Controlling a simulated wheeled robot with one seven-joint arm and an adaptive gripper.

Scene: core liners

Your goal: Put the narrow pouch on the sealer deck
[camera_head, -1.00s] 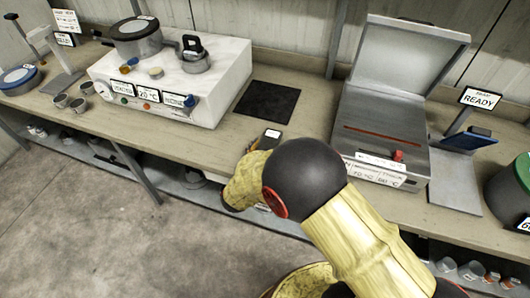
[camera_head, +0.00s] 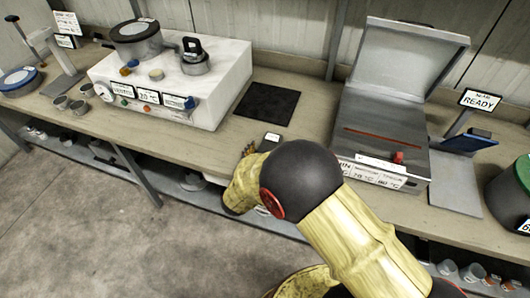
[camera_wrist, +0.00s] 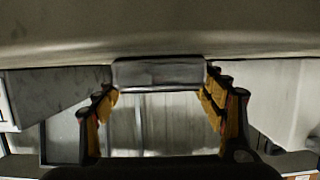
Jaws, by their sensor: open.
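A small dark item with a pale label (camera_head: 271,138), which may be the narrow pouch, lies at the bench's front edge. In the wrist view a narrow grey piece (camera_wrist: 158,73) shows between the fingertips; I cannot tell if it is the same item. My gripper (camera_wrist: 160,92) is open, its yellow-padded fingers on either side of that grey piece. Contact cannot be told. In the head view my arm hides most of the gripper; only part of it shows at the bench edge. The sealer, lid raised, stands at right; its grey deck (camera_head: 385,120) has a red strip and looks empty.
A dark mat (camera_head: 267,104) lies on the bench behind the labelled item. A white heater block (camera_head: 190,80) with pots stands left. A READY sign (camera_head: 480,100) and a green-lidded bin (camera_head: 512,195) are right of the sealer. A lower shelf runs beneath the bench.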

